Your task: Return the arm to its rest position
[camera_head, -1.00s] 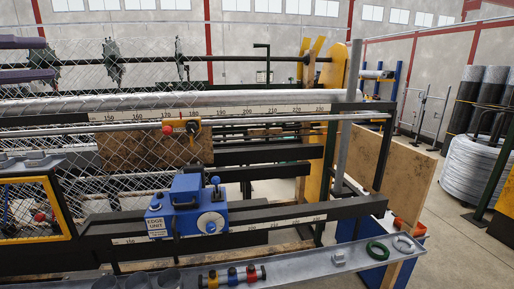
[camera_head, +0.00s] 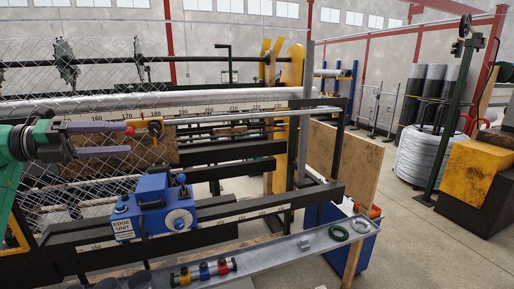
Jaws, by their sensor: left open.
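My left gripper (camera_head: 108,142) comes in from the left edge, with its two purple-grey fingers pointing right and a gap between them. It is open and nothing shows between the fingers. It hangs in front of the chainlink mesh (camera_head: 105,85), left of a small red knob (camera_head: 129,131). The blue edge unit (camera_head: 152,208), with its dial and lever, sits on the lower rail below and to the right of the gripper. The gripper is apart from it. My right gripper does not show.
A plywood board (camera_head: 345,160) stands at the machine's right end. Wire coils (camera_head: 424,158) and a yellow-black block (camera_head: 478,170) stand right. Floor between is clear.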

